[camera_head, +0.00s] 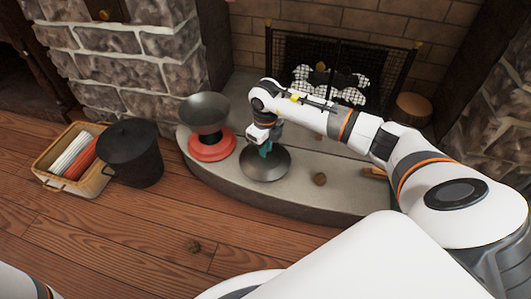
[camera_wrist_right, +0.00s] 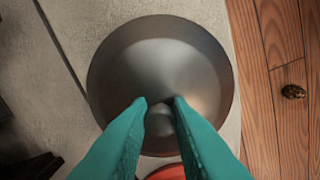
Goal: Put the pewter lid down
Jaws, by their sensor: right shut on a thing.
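The pewter lid (camera_head: 266,168) is a round, grey, shallow cone at the front of the stone hearth. In the right wrist view the lid (camera_wrist_right: 160,60) shows whole, with a small knob (camera_wrist_right: 159,122) in its middle. My right gripper (camera_head: 265,151) is above the lid, its teal fingers pointing down. In the wrist view the fingertips (camera_wrist_right: 159,102) are closed on the knob from both sides. The lid is over the pale stone; I cannot tell whether it touches it. My left gripper is not in view.
A red round base (camera_head: 212,151) with a dark bowl (camera_head: 203,113) above it stands left of the lid. A small brown object (camera_head: 319,179) lies to its right on the hearth (camera_head: 300,198). A black bucket (camera_head: 131,155) and a basket (camera_head: 95,182) stand on the floor. A fire screen (camera_head: 335,65) is behind.

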